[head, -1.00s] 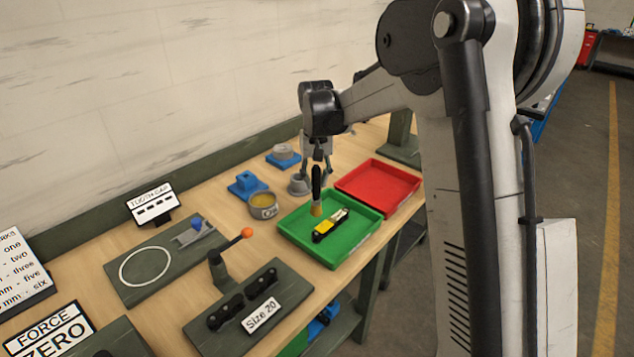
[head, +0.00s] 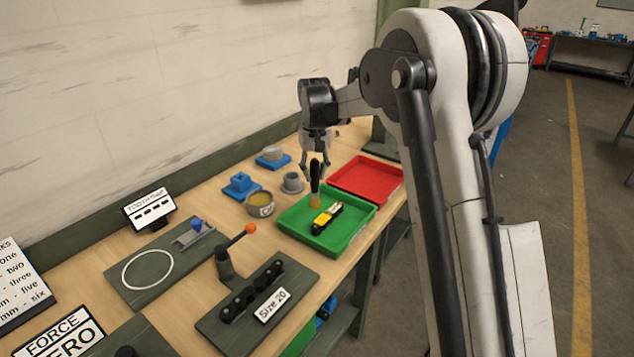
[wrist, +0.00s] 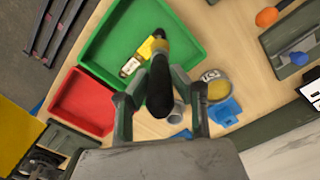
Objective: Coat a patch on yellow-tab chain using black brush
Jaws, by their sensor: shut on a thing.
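The black brush (head: 315,178) hangs upright, bristles down, in my gripper (head: 315,164), which is shut on its handle. Its tan bristles are over the green tray (head: 362,222). The yellow-tab chain (head: 327,218), black with a yellow tab and a pale part, lies in that tray. The bristles are at the chain's back left in the head view. I cannot tell whether the bristles touch the chain.
A labelled round pot (head: 260,204) with yellow contents stands left of the green tray. A grey cup (head: 292,183) and blue fixtures (head: 240,186) stand behind it. An empty red tray (head: 368,181) is on the right. An orange-knobbed lever (head: 226,262) stands at the front.

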